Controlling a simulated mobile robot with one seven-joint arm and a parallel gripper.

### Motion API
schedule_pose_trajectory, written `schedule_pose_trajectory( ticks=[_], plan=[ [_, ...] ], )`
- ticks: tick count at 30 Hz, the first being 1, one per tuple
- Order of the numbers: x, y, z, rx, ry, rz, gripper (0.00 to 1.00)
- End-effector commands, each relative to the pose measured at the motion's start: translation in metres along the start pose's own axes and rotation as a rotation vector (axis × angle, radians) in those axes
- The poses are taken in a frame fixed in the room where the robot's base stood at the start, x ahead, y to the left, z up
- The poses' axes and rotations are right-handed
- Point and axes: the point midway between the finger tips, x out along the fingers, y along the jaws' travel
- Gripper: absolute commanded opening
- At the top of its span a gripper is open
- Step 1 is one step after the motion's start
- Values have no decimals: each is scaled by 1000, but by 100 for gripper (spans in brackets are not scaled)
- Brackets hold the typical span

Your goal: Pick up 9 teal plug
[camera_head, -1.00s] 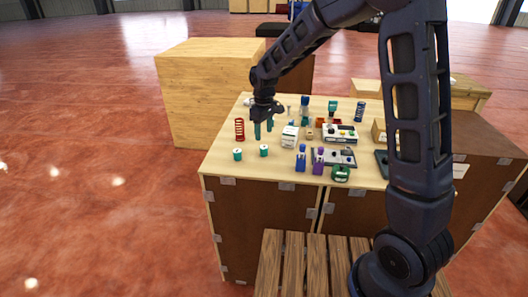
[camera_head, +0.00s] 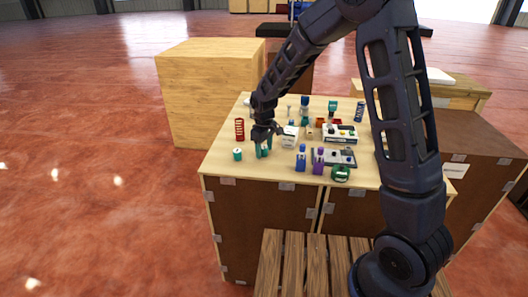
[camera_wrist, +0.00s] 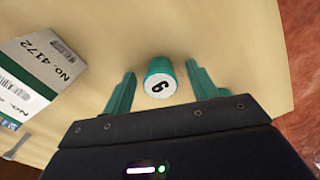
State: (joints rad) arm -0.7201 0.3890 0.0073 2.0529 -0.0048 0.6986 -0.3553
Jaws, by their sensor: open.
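A teal plug (camera_wrist: 160,68) with a white round label stands on the table between my gripper's two teal fingers in the wrist view. Its digit looks like a 9 or a 6, turned sideways. My gripper (camera_wrist: 160,76) is open, with a gap on each side of the plug.
A red coil-like part (camera_head: 239,129) stands behind the second plug. A white box (camera_head: 289,136) is right of my gripper; its labelled side (camera_wrist: 35,75) shows in the wrist view. Blue (camera_head: 300,160) and purple (camera_head: 318,163) parts stand further right. The table's front left corner is clear.

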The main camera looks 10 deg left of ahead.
Motion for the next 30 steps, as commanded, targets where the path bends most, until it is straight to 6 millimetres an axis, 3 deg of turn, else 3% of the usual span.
schedule_pose_trajectory(
  ticks=[2, 9, 10, 17, 22, 26, 30],
  plan=[
    [0, 0, 0, 0, 0, 0, 58],
    [0, 0, 0, 0, 0, 0, 11],
    [0, 0, 0, 0, 0, 0, 9],
    [-1, 0, 0, 0, 0, 0, 9],
    [-12, 0, -1, 1, 3, 0, 9],
    [-34, 0, -1, 1, 4, 1, 9],
    [-68, 1, -1, 2, 6, 1, 9]
  ],
)
